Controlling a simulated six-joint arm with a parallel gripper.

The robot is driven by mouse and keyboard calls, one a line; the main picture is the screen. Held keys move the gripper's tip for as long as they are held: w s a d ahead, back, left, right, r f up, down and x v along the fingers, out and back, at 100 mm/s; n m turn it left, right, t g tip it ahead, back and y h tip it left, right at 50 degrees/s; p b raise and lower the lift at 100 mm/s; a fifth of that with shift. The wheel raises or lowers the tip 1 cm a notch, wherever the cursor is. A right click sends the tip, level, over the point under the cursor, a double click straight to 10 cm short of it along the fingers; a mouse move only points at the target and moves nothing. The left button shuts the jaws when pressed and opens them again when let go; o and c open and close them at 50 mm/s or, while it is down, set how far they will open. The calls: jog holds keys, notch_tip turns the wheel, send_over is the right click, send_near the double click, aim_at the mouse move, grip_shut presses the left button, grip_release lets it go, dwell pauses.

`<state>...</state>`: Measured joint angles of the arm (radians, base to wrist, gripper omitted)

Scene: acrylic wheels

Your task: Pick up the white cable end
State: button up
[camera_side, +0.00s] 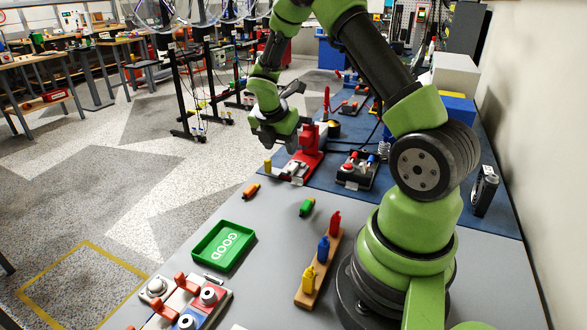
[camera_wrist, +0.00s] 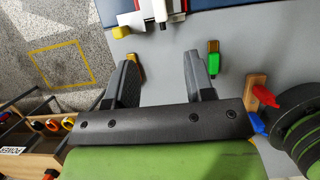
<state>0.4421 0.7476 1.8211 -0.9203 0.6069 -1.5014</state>
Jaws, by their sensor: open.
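I cannot pick out a white cable end for certain in either view. In the side view, small pale ends (camera_side: 199,131) hang low at a black stand behind the table, too small to identify. My gripper (camera_side: 277,142) hangs above the far part of the table, near the red device. In the wrist view, my gripper (camera_wrist: 162,60) has its two dark fingers wide apart with only bare grey table between them. An orange piece (camera_wrist: 137,65) lies partly hidden by the left finger. A green piece (camera_wrist: 213,62) lies just beyond the right finger.
The red device (camera_side: 308,155) stands by a yellow piece (camera_side: 267,166). A green GOOD tray (camera_side: 250,234), a wooden rack (camera_side: 307,298) with coloured pieces and a fixture (camera_side: 185,300) stand nearer. Black stands (camera_side: 180,90) with clear wheels rise beyond the table. The mid-table is mostly clear.

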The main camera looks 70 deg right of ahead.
aim_at(290, 169)
jog(key=x, duration=0.4)
jog(key=shift+d+f, duration=0.1)
jog(key=shift+f, duration=0.1)
jog(key=x, duration=0.5)
jog(key=shift+s+d+f, duration=0.1)
jog(key=shift+d, duration=0.15)
grip_shut()
